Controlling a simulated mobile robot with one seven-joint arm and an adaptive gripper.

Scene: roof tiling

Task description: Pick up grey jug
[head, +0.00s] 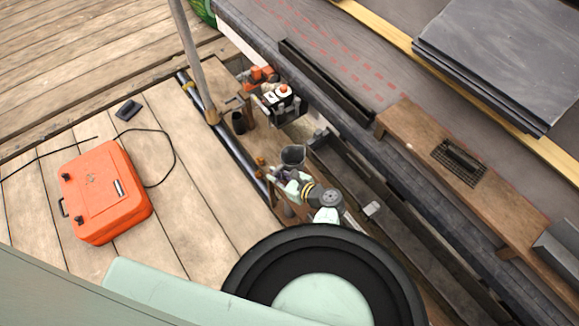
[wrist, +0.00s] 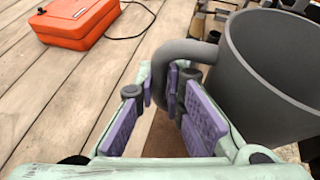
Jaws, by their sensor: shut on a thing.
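The grey jug (wrist: 270,85) fills the right side of the wrist view, its wide mouth facing up. Its curved handle (wrist: 186,50) reaches left between the purple pads of my gripper (wrist: 175,92). My gripper is shut on the handle. In the head view the jug (head: 293,155) is small, just above my gripper (head: 279,174), over the narrow wooden bench. I cannot tell whether the jug's base touches the bench.
An orange case (head: 105,195) with a black cable lies on the planks at left. Tools and an orange-topped device (head: 280,95) crowd the bench beyond the jug. A post (head: 190,55) stands behind. Dark gutter lengths (head: 325,80) and slates (head: 500,50) lie to the right.

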